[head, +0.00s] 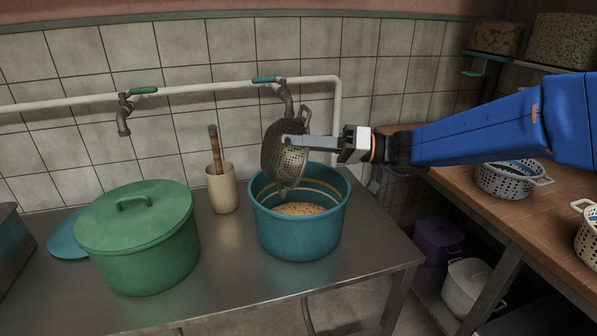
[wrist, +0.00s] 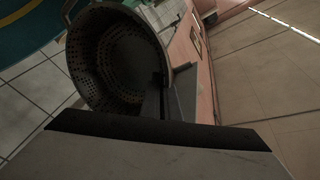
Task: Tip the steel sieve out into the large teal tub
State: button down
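The steel sieve (head: 284,156) is a perforated metal bowl with loop handles. It is held steeply tilted, almost on its side, above the large teal tub (head: 290,233). My gripper (head: 305,142) is shut on the sieve near its rim or handle; the exact contact is hard to see. In the wrist view the sieve (wrist: 117,55) shows its dark inside, which looks empty. The tub stands open on the steel table, with a beige crumbly mass (head: 300,209) inside. Part of the tub's far rim is behind the sieve.
A green lidded pot (head: 140,240), a blue lid (head: 66,236) and a beige holder (head: 222,188) with a wooden-handled tool stand left of the tub. A pipe with taps (head: 282,95) runs along the wall behind the sieve. A wooden counter (head: 460,185) with white colanders is at right.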

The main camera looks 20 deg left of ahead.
aim_at(297, 128)
jog(key=shift+r, duration=0.15)
jog(key=shift+r, duration=1.35)
jog(key=shift+w, duration=0.1)
